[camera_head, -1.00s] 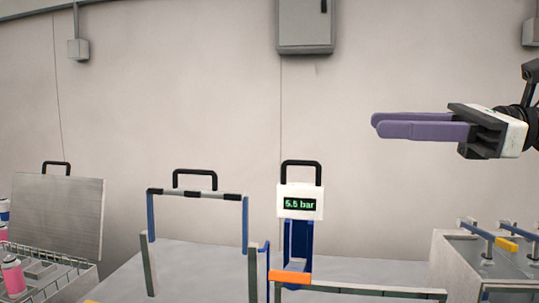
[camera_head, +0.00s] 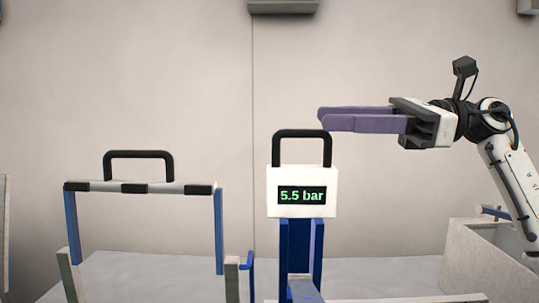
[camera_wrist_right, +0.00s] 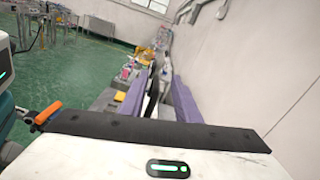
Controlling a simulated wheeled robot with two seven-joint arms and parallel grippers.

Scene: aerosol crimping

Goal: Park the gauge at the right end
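The gauge (camera_head: 302,191) is a white box with a green "5.5 bar" display and a black loop handle (camera_head: 302,134) on top. It stands upright on a blue stand (camera_head: 300,250). My right gripper (camera_head: 322,118) comes in from the right with its purple fingers level, just above the handle's top right corner in the picture. In the right wrist view its fingers (camera_wrist_right: 160,80) are apart, with a dark shape between them that I cannot identify for sure. No grip on the handle shows. My left gripper is not in view.
Left of the gauge stands a frame (camera_head: 140,188) with a white bar, blue posts and its own black handle. A grey box (camera_head: 470,250) stands at the right. A grey wall cabinet (camera_head: 283,6) hangs above. The wall between is bare.

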